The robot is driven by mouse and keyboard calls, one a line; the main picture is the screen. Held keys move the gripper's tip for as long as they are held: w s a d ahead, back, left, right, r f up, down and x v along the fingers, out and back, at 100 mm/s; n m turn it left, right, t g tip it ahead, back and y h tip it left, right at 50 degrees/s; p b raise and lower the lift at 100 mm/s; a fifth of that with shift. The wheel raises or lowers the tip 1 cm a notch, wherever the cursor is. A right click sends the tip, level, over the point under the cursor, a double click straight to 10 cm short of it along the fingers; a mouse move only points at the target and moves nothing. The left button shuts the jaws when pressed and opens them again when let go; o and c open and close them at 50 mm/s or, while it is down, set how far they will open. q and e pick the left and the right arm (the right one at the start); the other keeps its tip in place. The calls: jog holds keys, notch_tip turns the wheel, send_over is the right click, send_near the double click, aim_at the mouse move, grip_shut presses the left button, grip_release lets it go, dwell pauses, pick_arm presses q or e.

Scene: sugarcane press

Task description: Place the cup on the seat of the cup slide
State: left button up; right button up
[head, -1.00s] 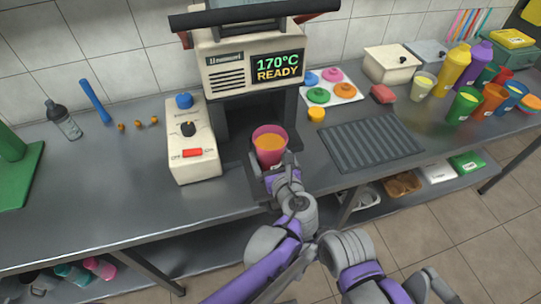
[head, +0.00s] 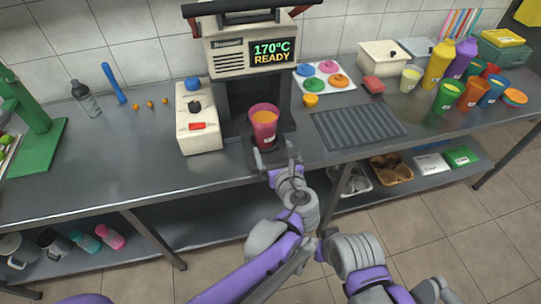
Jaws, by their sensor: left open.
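The cup (head: 264,124) is pink-red with an orange fill and a small white label. It stands upright at the mouth of the press machine, on or just above the dark cup slide (head: 251,157); I cannot tell whether its base is fully on the seat, which it hides. My left gripper (head: 282,163) is open at the front edge of the slide, just below and right of the cup, with a visible gap to it. My right arm shows at the lower right, but I cannot make out its gripper.
The machine (head: 226,63) stands behind the cup, its display reading 170°C READY. A control box (head: 198,137) is close on the left. A ribbed dark mat (head: 358,127) lies on the right. Several cups and bottles, including a yellow bottle (head: 437,63), stand far right.

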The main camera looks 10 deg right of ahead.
pick_arm(q)
jog(key=s+a+f+n+g+y, duration=0.1)
jog(key=s+a+f+n+g, duration=0.15)
jog(key=a+n, duration=0.65)
jog(key=s+a+f+n+g+y, duration=0.1)
jog(key=s+a+n+g, duration=0.4)
jog(key=a, duration=0.7)
jog(key=s+a+f+n+g+h, duration=0.1)
jog(key=s+a+f+n, duration=0.1)
jog(key=s+n, duration=0.6)
jog(key=s+a+f+n+g+h, duration=0.1)
jog(key=s+a+f+n, duration=0.2)
jog(key=n, duration=1)
jog(key=s+a, duration=0.2)
jog(key=s, duration=0.3)
jog(key=shift+a+f+h, duration=0.25)
jog(key=shift+f+h, duration=0.1)
jog(key=shift+h, duration=0.05)
jog(key=shift+s, duration=0.1)
